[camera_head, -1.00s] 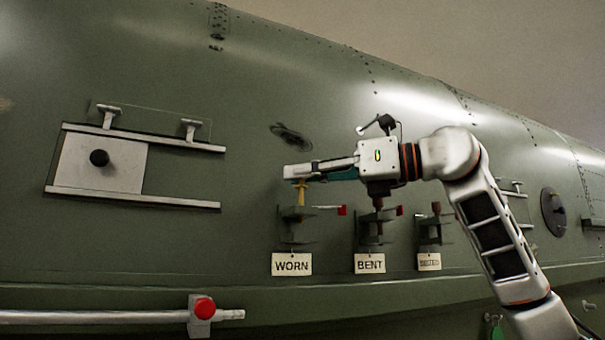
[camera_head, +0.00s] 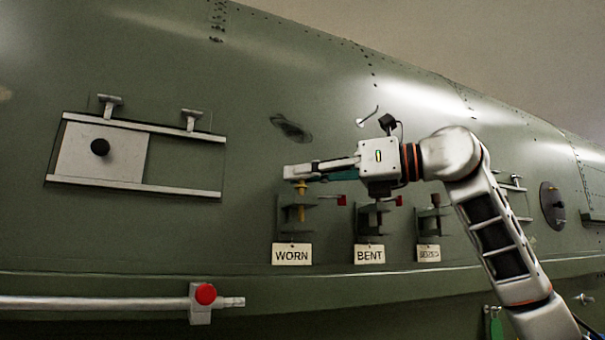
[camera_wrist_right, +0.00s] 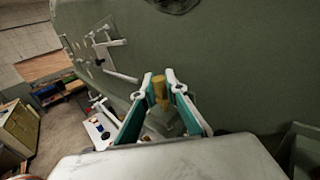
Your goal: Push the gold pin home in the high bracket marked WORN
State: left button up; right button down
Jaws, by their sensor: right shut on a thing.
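The high bracket (camera_head: 283,213) with the tag WORN (camera_head: 292,254) below it is mounted on the green fuselage, leftmost of three tagged brackets. The gold pin (camera_head: 301,188) stands upright at it, its lower part between the bracket's plates. My right gripper (camera_head: 298,172) reaches in from the right and is shut on the pin's upper end, just above the bracket. In the right wrist view the pin (camera_wrist_right: 160,91) shows between the two fingertips (camera_wrist_right: 160,84). Its lower end is hard to make out. My left gripper is in no view.
The BENT bracket (camera_head: 367,214) and a third tagged bracket (camera_head: 431,222) stand to the right, with red tabs near the first two. A bar with a red knob (camera_head: 205,294) runs below.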

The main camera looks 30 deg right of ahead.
jog(key=shift+f+b, duration=0.5)
jog(key=shift+f, duration=0.35)
jog(key=c, duration=2)
grip_release()
jog(key=shift+o, duration=0.2)
jog(key=shift+d, duration=0.1)
jog(key=v, duration=0.5)
